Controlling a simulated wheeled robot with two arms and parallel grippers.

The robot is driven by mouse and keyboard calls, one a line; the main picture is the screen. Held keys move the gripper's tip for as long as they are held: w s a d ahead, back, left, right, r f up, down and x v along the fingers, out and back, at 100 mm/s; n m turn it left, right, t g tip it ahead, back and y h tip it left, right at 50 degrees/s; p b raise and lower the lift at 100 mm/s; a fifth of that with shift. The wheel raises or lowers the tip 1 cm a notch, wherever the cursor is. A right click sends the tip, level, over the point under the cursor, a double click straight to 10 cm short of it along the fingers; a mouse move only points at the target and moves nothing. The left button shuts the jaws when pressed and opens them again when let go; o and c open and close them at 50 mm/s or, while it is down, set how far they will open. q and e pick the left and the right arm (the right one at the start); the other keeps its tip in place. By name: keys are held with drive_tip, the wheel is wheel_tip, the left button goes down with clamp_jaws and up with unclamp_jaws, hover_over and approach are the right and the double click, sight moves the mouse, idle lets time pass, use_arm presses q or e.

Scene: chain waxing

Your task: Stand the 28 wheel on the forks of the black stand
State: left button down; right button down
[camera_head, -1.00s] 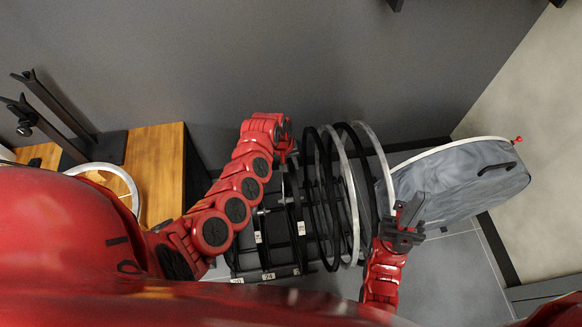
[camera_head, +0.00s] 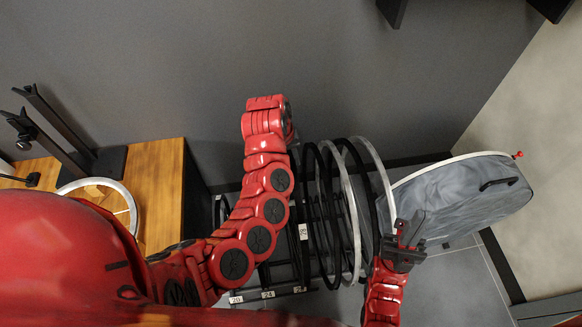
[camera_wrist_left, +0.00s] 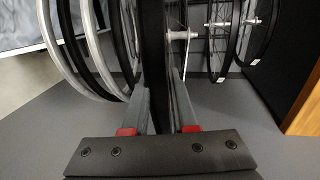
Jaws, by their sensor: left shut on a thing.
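The black stand (camera_head: 62,128) is on the wooden bench at the left of the head view, with its two arms slanting up to the left. Several wheels (camera_head: 322,185) stand in a row in a rack in the middle. My left gripper is at the end of the raised red arm, its jaws hidden in the head view. In the left wrist view my left gripper (camera_wrist_left: 160,85) is shut on a black-tyred wheel (camera_wrist_left: 153,50), one finger on each side. I cannot read that wheel's size. My right gripper (camera_head: 404,243) is beside the grey bag; its jaw opening is unclear.
Rack labels (camera_head: 268,294) include 20 and 24. A silver ring (camera_head: 131,200) lies on the wooden bench (camera_head: 160,160). A grey wheel bag (camera_head: 465,195) stands right of the rack. A grey wall rises behind.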

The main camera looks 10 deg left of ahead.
use_arm(q)
wheel_tip(320, 180, up, 2)
drive_tip(key=shift+w, duration=0.1)
wheel_tip(320, 180, up, 17)
drive_tip(key=p, duration=1.7)
drive_tip(key=shift+f, duration=0.2)
